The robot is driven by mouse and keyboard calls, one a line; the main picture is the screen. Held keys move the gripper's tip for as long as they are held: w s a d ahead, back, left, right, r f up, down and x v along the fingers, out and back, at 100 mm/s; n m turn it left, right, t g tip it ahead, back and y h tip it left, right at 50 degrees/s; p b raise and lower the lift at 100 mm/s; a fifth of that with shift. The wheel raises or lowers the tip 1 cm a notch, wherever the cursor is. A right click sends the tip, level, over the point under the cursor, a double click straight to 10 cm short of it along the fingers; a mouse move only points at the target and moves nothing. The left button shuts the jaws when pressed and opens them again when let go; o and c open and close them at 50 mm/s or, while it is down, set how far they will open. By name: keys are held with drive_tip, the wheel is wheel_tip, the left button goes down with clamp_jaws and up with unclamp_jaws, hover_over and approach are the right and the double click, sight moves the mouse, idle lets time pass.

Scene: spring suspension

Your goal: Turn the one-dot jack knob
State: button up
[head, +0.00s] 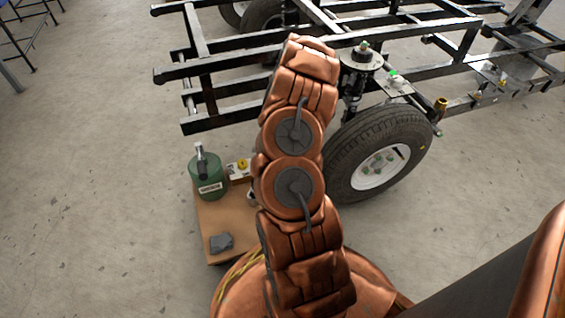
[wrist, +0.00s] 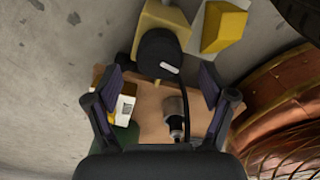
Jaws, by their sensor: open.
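In the wrist view a round black knob (wrist: 159,53) with one short white mark sits on a yellow body (wrist: 162,18). I take it for the jack knob, but a single dot is not clear. My gripper (wrist: 162,88) is open and empty, one dark finger on each side of the picture. The knob lies beyond the fingertips, roughly centred between them and apart from both. In the head view my arm hides the knob and the gripper.
A yellow block (wrist: 224,27) stands right of the knob. A grey-and-black cylinder (wrist: 175,113) and a white box (wrist: 124,104) lie nearer. A green canister (head: 208,177) stands on a brown board (head: 212,211). A tyre (head: 350,150) and black frame (head: 225,68) are close to my arm.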

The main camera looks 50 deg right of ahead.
wheel_tip(320, 180, up, 7)
idle(0.4)
drive_tip(key=shift+r, duration=0.1)
